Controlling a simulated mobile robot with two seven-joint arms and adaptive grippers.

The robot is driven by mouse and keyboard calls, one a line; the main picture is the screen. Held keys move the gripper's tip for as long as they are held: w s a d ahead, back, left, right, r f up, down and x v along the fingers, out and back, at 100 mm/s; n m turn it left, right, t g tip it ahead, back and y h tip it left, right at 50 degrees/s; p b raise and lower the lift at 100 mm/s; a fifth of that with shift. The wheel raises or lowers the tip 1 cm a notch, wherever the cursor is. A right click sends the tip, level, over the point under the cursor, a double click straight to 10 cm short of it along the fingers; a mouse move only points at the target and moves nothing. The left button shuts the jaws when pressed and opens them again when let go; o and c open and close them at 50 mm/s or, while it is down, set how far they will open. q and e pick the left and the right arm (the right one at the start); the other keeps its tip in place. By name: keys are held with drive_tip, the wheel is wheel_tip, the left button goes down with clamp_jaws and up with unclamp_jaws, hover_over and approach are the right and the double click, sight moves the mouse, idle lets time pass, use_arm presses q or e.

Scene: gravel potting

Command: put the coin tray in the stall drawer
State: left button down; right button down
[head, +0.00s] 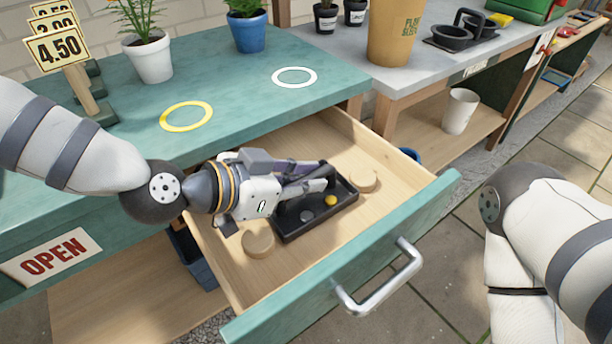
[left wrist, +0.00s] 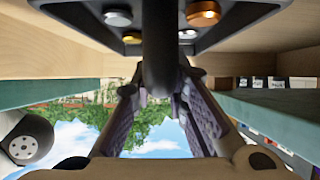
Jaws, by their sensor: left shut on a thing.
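The dark coin tray (head: 318,224) is inside the open stall drawer (head: 425,222), between two round wooden blocks. Coins, one yellow and one grey, show in it. My left gripper (head: 322,180) reaches over the tray from the left, its fingers shut on the tray's dark middle bar. In the left wrist view the fingers (left wrist: 160,95) close around this bar (left wrist: 158,45), with silver and copper coins (left wrist: 203,14) on both sides. Whether the tray touches the drawer floor I cannot tell. My right arm is at the right; its gripper is out of view.
The round wooden blocks (head: 259,243) (head: 363,180) lie on the drawer floor. A metal handle (head: 385,285) sticks out from the drawer front. The green countertop above holds potted plants, price signs (head: 57,48), a yellow ring (head: 186,116) and a white ring (head: 294,77).

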use_arm(q)
drive_tip(key=c, duration=1.6)
unclamp_jaws()
